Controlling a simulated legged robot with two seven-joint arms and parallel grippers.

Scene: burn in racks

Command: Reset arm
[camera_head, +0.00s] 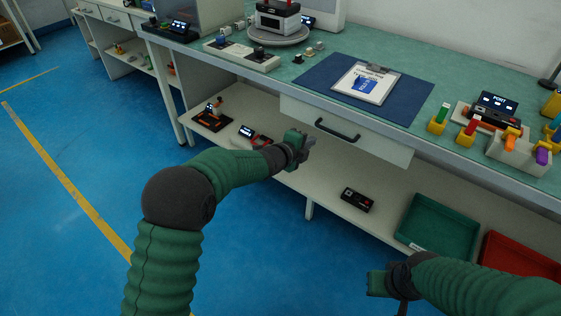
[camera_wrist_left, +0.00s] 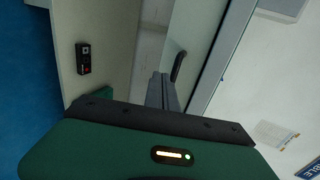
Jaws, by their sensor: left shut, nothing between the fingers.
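My left arm reaches in from the left of the head view. Its gripper (camera_head: 306,142) is in front of the workbench, just left of the drawer handle (camera_head: 337,130). The left gripper is shut and empty; its closed fingers (camera_wrist_left: 162,92) show in the left wrist view, with the drawer handle (camera_wrist_left: 178,66) beyond them. My right arm comes in at the lower right of the head view. Its gripper (camera_head: 378,283) is in front of the lower shelf, and its finger gap is not clear.
The drawer (camera_head: 345,131) is under the green bench top (camera_head: 445,82). A small black device (camera_head: 357,200), a green bin (camera_head: 438,228) and a red bin (camera_head: 520,264) are on the lower shelf. A clipboard (camera_head: 366,84) lies on a blue mat (camera_head: 313,75). Blue floor (camera_head: 75,190) is open at left.

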